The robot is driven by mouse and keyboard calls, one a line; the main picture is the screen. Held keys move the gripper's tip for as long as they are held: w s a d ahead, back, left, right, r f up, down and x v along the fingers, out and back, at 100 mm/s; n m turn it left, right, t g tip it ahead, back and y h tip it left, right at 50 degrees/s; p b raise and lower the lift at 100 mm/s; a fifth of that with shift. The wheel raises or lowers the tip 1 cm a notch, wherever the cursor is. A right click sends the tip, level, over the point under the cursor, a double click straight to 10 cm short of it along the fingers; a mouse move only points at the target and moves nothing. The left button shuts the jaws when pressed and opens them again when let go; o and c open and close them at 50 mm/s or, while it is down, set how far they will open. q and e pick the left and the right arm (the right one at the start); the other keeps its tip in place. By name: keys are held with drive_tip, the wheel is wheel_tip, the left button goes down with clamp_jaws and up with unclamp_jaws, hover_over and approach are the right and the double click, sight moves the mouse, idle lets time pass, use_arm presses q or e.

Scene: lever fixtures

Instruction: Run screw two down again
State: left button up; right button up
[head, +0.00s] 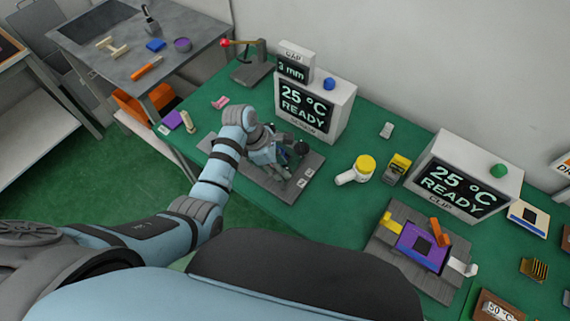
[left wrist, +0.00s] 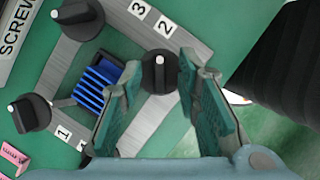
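The grey screw fixture (head: 245,173) lies on the green bench in the head view, largely hidden by my left arm. In the left wrist view its grey frame (left wrist: 62,68) carries black knobs with white marks around a finned blue block (left wrist: 98,85). One knob (left wrist: 160,72) is beside the label 2 (left wrist: 163,25). Another knob (left wrist: 30,113) is near the label 1 (left wrist: 63,133), and a third (left wrist: 78,18) is at the top. My left gripper (left wrist: 160,64) is open, its teal fingers on either side of the knob by label 2. Contact cannot be told. My right gripper is out of view.
A monitor reading 25 °C READY (head: 308,103), with a 3 mm gap display (head: 293,69), stands behind the fixture. A red-knobbed lever (head: 252,68) is at the back left. A yellow-topped white object (head: 357,170) and a clip fixture (head: 385,256) are to the right.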

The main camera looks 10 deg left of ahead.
use_arm(q)
clamp_jaws()
